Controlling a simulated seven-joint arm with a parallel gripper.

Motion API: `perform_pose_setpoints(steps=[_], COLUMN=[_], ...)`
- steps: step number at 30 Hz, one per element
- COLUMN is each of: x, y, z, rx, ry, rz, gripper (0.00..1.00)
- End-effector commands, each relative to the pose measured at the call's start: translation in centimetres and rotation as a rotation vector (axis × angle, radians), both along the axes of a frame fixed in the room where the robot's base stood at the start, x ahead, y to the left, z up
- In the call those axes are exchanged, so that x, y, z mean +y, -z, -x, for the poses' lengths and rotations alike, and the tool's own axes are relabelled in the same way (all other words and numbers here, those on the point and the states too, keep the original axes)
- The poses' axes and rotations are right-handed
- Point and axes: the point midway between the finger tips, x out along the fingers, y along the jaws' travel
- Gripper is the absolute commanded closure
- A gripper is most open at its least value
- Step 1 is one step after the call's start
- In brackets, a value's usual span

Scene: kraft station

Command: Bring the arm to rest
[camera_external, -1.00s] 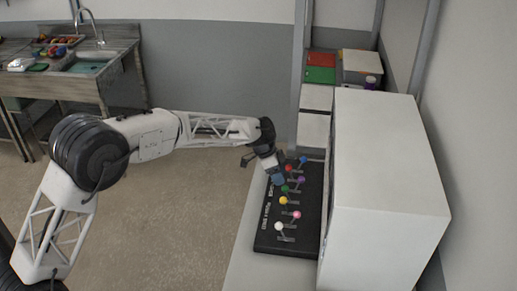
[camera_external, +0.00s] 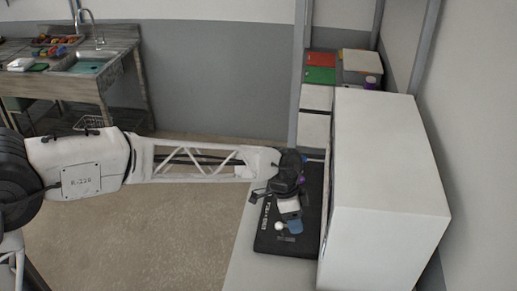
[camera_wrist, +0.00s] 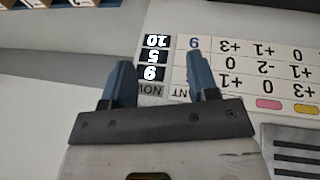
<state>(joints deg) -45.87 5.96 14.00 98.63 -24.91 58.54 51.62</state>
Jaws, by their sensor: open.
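My gripper (camera_external: 292,219) is at the end of my arm, over the near part of a black lever board (camera_external: 267,244) in the external view. A white knob (camera_external: 279,227) shows right beside its blue fingers; whether they touch I cannot tell. The gripper and wrist hide most of the other coloured knobs. In the wrist view my gripper (camera_wrist: 160,68) has its two blue fingers apart with no object held between them. Beyond them is a white chart (camera_wrist: 262,62) with upside-down numbers, a dark column of white digits, and pink and yellow patches.
A large white box (camera_external: 390,185) stands close on the right of the board. Red and green panels (camera_external: 320,75) lie behind. A sink bench (camera_external: 75,75) is at the far left. The floor (camera_external: 180,215) left of the counter is clear.

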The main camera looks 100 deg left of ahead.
Motion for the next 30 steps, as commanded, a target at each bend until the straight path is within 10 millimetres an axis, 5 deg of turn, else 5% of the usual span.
perform_pose_setpoints(steps=[3, 14, 30], x=[-5.2, -18.9, -36.1], y=[-1.5, -4.1, -5.3], z=[-0.1, 1.9, 9.8], rx=[0.017, 0.065, 0.106], ry=[0.015, 0.041, 0.076], rz=[-0.010, -0.043, -0.107], gripper=[0.46, 0.46, 0.46])
